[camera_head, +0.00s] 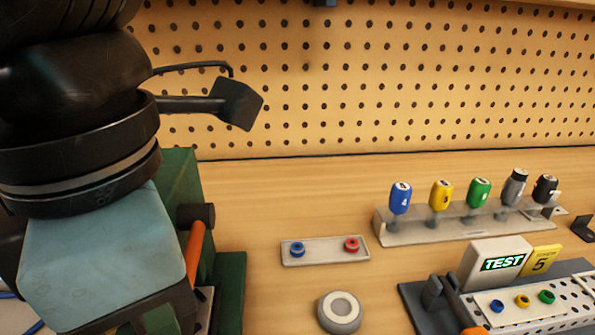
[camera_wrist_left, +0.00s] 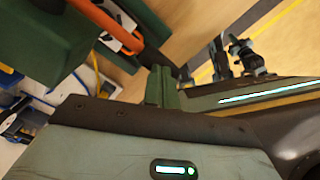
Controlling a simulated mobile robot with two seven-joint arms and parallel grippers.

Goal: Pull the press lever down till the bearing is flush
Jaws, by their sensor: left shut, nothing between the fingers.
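The green press (camera_head: 180,175) stands at the left, mostly hidden behind my left arm in the head view. Its orange lever (camera_head: 195,252) slants beside a black round hub; the orange part also shows in the left wrist view (camera_wrist_left: 105,22). My left gripper's fingers (camera_wrist_left: 160,86) are shut and empty, close to a dark bar that runs on from the orange part. I cannot tell whether they touch it. In the head view the fingers are hidden below my gripper's pale body. The bearing in the press is not visible. My right gripper is not in view.
A grey ring (camera_head: 340,312) lies on the wooden bench. A small tray (camera_head: 325,258) holds a blue and a red ring. A rack (camera_head: 425,232) of coloured drivers and a TEST fixture (camera_head: 425,300) stand at the right. Pegboard (camera_head: 400,70) backs the bench.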

